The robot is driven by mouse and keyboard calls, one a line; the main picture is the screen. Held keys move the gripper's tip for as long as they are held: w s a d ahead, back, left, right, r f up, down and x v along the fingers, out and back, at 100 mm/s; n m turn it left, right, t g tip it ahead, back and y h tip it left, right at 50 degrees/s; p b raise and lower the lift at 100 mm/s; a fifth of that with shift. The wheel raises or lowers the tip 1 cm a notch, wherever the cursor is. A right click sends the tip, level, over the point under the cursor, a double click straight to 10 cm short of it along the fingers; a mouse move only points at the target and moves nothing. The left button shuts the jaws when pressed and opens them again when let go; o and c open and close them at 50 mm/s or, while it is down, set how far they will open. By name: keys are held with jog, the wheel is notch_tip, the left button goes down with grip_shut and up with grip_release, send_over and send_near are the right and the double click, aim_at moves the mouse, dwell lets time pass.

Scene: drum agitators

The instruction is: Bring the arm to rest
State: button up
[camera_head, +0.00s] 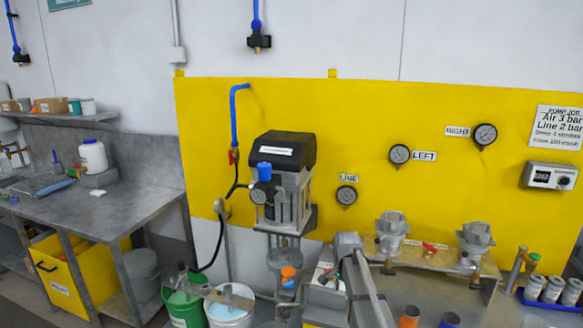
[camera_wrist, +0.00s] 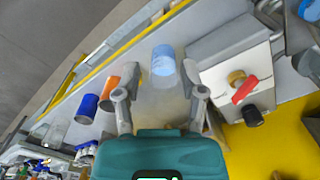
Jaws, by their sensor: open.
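My gripper (camera_wrist: 160,95) shows in the wrist view, with its two grey fingers spread apart and nothing held between them. Its teal body fills the bottom middle of that view. A pale cylinder with a light blue band (camera_wrist: 163,62) stands beyond the fingertips; I cannot tell its exact distance. A grey box with a red-handled valve (camera_wrist: 245,90) is close to the right of the fingers. In the head view I cannot make out the gripper's fingers.
A blue cup (camera_wrist: 87,108) and an orange cup (camera_wrist: 109,84) stand left of the fingers. In the head view, a black-topped pump (camera_head: 283,150) is before the yellow wall panel (camera_head: 400,110). Two grey funnel fittings sit on the bench at right. A steel bench (camera_head: 110,180) is at left.

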jog(key=s+f+n+b, duration=0.3)
jog(key=s+f+n, duration=0.1)
jog(key=s, duration=0.8)
jog(key=s+f+n+b, duration=0.4)
jog(key=s+n, duration=0.2)
jog(key=s, duration=0.5)
jog(key=shift+s+b, duration=0.3)
jog(key=shift+s, duration=0.05)
jog(key=shift+s+d, duration=0.1)
